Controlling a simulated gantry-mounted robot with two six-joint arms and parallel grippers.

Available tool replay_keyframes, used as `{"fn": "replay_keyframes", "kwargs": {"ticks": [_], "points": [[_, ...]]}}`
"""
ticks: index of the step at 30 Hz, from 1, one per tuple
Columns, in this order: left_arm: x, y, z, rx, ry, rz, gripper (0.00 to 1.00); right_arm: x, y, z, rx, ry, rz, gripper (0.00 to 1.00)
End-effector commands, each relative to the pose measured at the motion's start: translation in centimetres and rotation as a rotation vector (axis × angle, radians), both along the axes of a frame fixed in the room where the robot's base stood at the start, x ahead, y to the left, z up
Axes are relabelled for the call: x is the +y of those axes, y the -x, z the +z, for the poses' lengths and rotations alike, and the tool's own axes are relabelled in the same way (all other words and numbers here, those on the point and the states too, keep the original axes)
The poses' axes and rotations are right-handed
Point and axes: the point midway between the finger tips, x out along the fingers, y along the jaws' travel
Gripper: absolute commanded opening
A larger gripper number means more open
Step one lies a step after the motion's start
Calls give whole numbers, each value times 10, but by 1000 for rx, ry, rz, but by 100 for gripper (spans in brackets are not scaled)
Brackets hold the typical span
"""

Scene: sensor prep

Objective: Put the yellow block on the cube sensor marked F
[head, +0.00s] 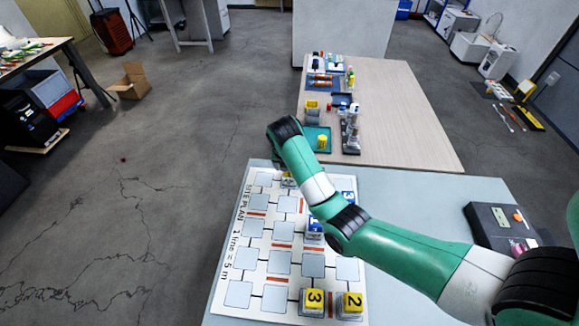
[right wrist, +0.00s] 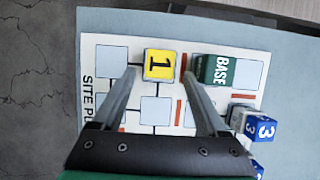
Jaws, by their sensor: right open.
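A yellow-topped cube marked 1 (right wrist: 160,65) sits on the site plan near its far edge. My right gripper (right wrist: 162,76) is open, its fingertips on either side of this cube in the right wrist view, with no visible grip on it. In the head view my right wrist hides most of that spot. Yellow cubes marked 3 (head: 313,300) and 2 (head: 350,304) sit at the plan's near edge. A small yellow piece (head: 322,141) is on the green tray (head: 311,148). I cannot read an F on any cube. My left gripper is not in view.
A green BASE block (right wrist: 214,70) stands right of the 1 cube. A blue-sided cube marked 3 (right wrist: 262,128) is nearby. The site plan (head: 232,270) has several empty squares. A black case (head: 492,224) lies at the right; small parts stand on the wooden table (head: 400,120).

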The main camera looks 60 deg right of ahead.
Motion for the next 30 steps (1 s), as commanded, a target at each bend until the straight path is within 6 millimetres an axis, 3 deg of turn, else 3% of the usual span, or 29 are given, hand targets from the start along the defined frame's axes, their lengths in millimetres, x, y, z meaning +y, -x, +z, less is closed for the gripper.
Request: {"fn": "replay_keyframes", "kwargs": {"ticks": [1, 6, 12, 18, 30], "points": [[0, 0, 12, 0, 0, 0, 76, 5, 1, 18, -3, 1, 2, 76], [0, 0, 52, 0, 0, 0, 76, 20, 7, 63, 1, -1, 2, 76], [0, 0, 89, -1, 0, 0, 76, 31, 11, 89, 2, -1, 1, 76], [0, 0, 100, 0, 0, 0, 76, 37, 13, 96, 0, 0, 0, 76], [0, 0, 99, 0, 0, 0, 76, 34, 10, 98, -11, 19, 0, 76]]}}
